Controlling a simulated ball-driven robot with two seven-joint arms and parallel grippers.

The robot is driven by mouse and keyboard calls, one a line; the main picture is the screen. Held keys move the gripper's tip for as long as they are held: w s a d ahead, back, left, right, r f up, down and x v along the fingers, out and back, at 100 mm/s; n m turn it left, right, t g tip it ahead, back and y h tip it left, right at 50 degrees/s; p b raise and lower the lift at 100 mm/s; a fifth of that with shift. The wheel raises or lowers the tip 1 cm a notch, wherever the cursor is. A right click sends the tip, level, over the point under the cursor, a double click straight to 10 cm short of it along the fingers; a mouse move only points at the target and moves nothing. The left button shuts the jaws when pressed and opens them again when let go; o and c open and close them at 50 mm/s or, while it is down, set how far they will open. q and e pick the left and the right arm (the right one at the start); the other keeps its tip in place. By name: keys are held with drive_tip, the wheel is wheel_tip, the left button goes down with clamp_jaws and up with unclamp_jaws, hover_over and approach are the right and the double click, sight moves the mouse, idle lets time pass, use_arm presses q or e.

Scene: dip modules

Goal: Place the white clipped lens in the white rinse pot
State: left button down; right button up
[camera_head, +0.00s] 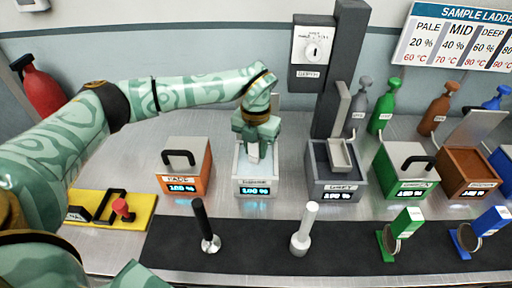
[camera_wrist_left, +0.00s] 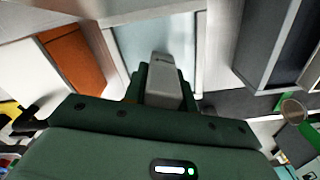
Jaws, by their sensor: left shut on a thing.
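My left gripper (camera_head: 254,147) is over the white rinse pot (camera_head: 238,163), pointing down. It is shut on the white clipped lens (camera_head: 253,154); only the pale block of its clip shows below the fingers. In the left wrist view the clip (camera_wrist_left: 163,88) sits between the fingers (camera_wrist_left: 163,98), in front of the pot's pale inside. The pot (camera_wrist_left: 206,60) is open on top and its front display reads 100 %. The lens disc is hidden, and I cannot tell how deep the clip reaches or whether it touches the pot. My right gripper is not in view.
An orange lidded pot (camera_head: 184,184) stands left of the white pot, a grey pot (camera_head: 335,190) right of it. Green (camera_head: 402,190) and brown (camera_head: 462,187) pots follow. On the dark mat in front stand black (camera_head: 201,215) and white (camera_head: 306,222) sticks, and green (camera_head: 405,222) and blue (camera_head: 490,220) clipped lenses.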

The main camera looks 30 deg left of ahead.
use_arm(q)
drive_tip(key=shift+s+f, duration=0.1)
drive_tip(key=c, duration=1.1)
unclamp_jaws()
wheel_tip(320, 180, up, 12)
drive_tip(key=shift+r+p, duration=0.2)
drive_tip(key=shift+p, duration=0.85)
